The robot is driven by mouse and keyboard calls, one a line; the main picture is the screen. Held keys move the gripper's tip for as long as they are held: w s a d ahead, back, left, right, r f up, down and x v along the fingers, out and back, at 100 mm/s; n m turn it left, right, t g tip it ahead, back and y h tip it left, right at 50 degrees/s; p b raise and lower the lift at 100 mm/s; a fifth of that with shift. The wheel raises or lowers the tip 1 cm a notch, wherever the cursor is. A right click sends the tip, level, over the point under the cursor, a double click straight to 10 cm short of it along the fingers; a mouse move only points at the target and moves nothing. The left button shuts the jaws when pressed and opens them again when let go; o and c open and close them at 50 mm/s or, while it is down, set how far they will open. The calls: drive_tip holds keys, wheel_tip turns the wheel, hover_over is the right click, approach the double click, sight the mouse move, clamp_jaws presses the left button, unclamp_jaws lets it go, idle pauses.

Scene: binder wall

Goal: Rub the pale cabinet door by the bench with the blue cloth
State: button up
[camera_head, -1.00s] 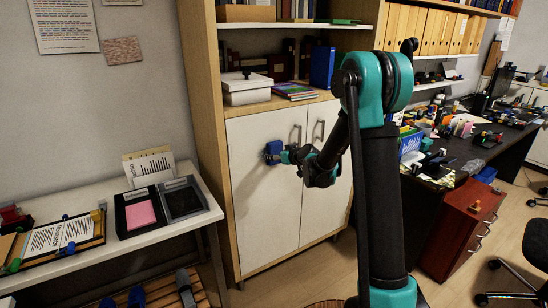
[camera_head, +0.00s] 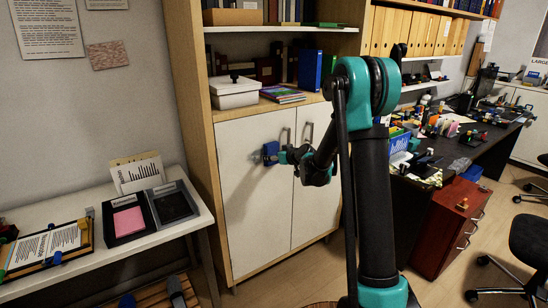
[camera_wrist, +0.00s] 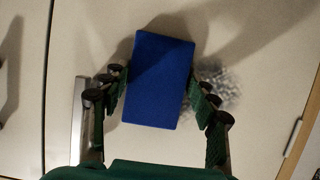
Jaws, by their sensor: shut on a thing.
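The blue cloth (camera_head: 270,152) shows as a thick blue block in front of the pale left cabinet door (camera_head: 250,205), left of its handle. My gripper (camera_head: 284,155) is shut on the cloth. In the wrist view, the cloth (camera_wrist: 160,80) sits between the two fingers, tilted slightly, with the pale door (camera_wrist: 260,30) behind it. A grey speckled smudge (camera_wrist: 225,85) lies on the door just right of the cloth, partly behind the right finger. I cannot tell whether the cloth touches the door. The cloth's far face is hidden.
A narrow bench (camera_head: 195,213) with a black tray (camera_head: 172,206) stands left of the cabinet. The door handle (camera_head: 285,137) is close to my gripper. A dark desk (camera_head: 480,150) and a red-brown drawer unit (camera_head: 440,225) stand to the right.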

sight(255, 155)
drive_tip(key=shift+s+a, duration=0.75)
drive_tip(key=shift+a, duration=0.3)
drive_tip(key=shift+s+a, duration=0.8)
drive_tip(key=shift+a, duration=0.25)
drive_tip(key=shift+s+a, duration=0.75)
drive_tip(key=shift+a, duration=0.3)
drive_tip(key=shift+s+a, duration=0.5)
drive_tip(key=shift+a, duration=0.35)
drive_tip(key=shift+s+a, duration=0.5)
drive_tip(key=shift+a, duration=0.35)
drive_tip(key=shift+r, duration=1.25)
drive_tip(key=shift+w+d, duration=0.6)
drive_tip(key=shift+d, duration=0.25)
drive_tip(key=shift+w+d, duration=0.6)
drive_tip(key=shift+d, duration=0.2)
drive_tip(key=shift+w+d, duration=0.7)
drive_tip(key=shift+d, duration=0.4)
drive_tip(key=shift+w+d, duration=0.75)
drive_tip(key=shift+d, duration=0.4)
drive_tip(key=shift+w+d, duration=0.7)
drive_tip(key=shift+d, duration=0.4)
drive_tip(key=shift+a, duration=0.15)
